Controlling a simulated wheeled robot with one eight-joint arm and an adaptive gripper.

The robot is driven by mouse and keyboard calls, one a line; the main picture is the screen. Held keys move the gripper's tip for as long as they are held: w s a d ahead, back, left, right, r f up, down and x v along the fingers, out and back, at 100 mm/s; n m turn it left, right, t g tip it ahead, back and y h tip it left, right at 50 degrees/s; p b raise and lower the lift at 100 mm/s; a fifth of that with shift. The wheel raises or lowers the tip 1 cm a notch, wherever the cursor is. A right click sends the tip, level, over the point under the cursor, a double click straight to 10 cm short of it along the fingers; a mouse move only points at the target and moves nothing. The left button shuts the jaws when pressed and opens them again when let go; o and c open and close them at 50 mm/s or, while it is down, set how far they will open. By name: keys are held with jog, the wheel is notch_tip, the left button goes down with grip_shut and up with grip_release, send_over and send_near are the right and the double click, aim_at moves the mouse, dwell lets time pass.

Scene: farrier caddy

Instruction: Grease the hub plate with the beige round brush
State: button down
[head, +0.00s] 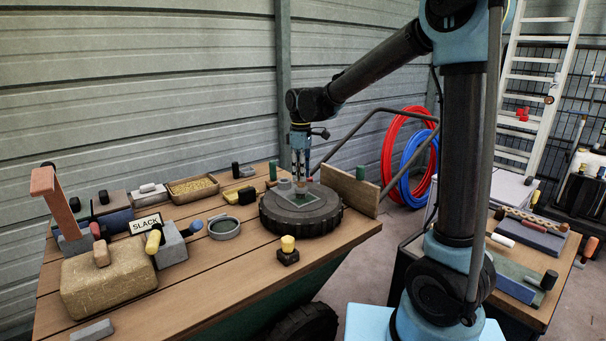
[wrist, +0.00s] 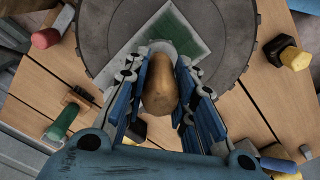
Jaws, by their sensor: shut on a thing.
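My gripper (head: 300,172) is shut on the beige round brush, whose tan handle (wrist: 160,84) stands between the fingers in the wrist view. The brush also shows in the head view (head: 300,188), low over the dark round hub. A pale round part below the handle overlaps the hub plate in the wrist view; bristle contact is hidden. The hub plate (head: 308,200) is a green rectangle with a pale border, lying on the hub; it also shows in the wrist view (wrist: 192,22). How much grease is on it I cannot tell.
The dark ribbed hub (head: 315,222) rests on the plank table (head: 215,285). A round grey dish (head: 224,228) with greenish contents stands left of it. A yellow-topped block (head: 288,250) stands in front. A wooden board (head: 350,190) stands upright at right. Tools crowd the table's left side.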

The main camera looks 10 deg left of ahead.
jog(key=shift+s+a+f, duration=0.1)
jog(key=shift+s+a, duration=0.1)
jog(key=shift+a, duration=1.55)
jog(key=shift+d, duration=0.1)
jog(key=shift+r, duration=0.8)
jog(key=shift+w+r, duration=0.1)
jog(key=shift+r, duration=2.35)
